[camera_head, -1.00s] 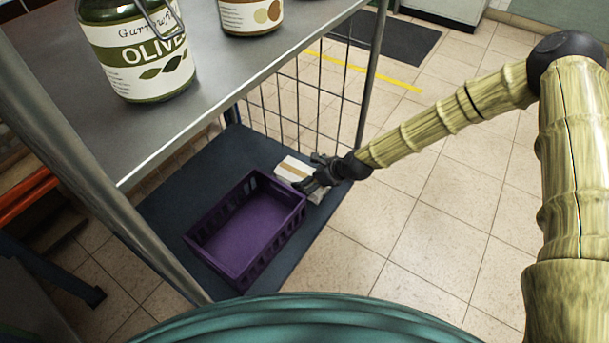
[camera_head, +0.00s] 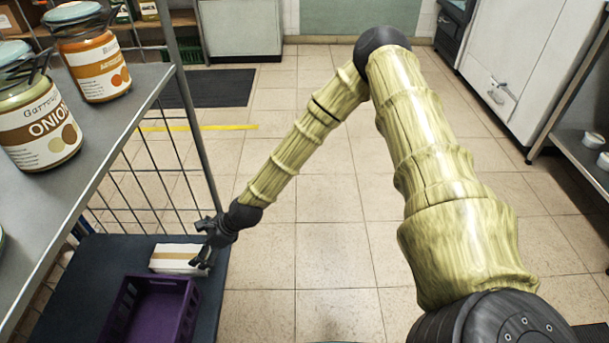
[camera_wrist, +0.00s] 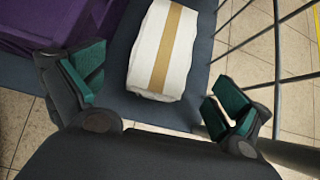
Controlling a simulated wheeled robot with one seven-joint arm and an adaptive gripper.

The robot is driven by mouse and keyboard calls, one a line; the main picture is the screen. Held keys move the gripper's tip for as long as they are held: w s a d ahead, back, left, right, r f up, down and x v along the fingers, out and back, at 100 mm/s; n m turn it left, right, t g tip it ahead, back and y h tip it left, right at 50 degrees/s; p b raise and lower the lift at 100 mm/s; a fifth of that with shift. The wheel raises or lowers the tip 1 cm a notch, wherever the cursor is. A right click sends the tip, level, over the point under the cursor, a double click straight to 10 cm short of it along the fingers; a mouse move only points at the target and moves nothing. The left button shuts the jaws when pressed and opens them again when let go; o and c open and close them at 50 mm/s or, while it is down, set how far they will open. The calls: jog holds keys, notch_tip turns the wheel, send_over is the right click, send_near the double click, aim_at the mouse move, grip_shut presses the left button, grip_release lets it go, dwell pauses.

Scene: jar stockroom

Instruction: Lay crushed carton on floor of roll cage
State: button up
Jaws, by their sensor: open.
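The crushed carton (camera_head: 178,258) is white with a tan tape stripe. It lies on the dark floor of the roll cage (camera_head: 75,262), in the back right corner beside the purple crate. In the wrist view the carton (camera_wrist: 162,50) lies just beyond the fingers, apart from them. My gripper (camera_head: 205,248) is at the cage's open right side, close to the carton. In the wrist view my gripper (camera_wrist: 155,92) has its green-padded fingers spread wide, with nothing between them.
A purple crate (camera_head: 150,310) stands on the cage floor, left of the carton in the wrist view. Above, a grey shelf (camera_head: 110,125) holds an onion jar (camera_head: 38,125) and an orange-brown jar (camera_head: 95,60). Wire mesh closes the cage's back. The tiled floor at right is clear.

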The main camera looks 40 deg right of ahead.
jog(key=s+d+f+n+g+h, duration=0.15)
jog(key=s+f+n, duration=0.35)
jog(key=s, duration=0.5)
jog(key=s+d+f+n+g+h, duration=0.1)
jog(key=s+f+n+g, duration=0.1)
jog(key=s+f+n, duration=0.6)
jog(key=s+d+r+n+h, duration=0.1)
jog(key=s+d+n, duration=0.4)
jog(key=s, duration=0.5)
jog(key=s+d+r+n+g+h, duration=0.1)
jog(key=s+d+n+h, duration=0.3)
jog(key=s+d+n, duration=0.2)
jog(key=s+d, duration=0.2)
jog(key=s, duration=0.1)
jog(key=shift+s+d, duration=0.15)
jog(key=shift+s, duration=0.25)
jog(key=shift+r, duration=0.15)
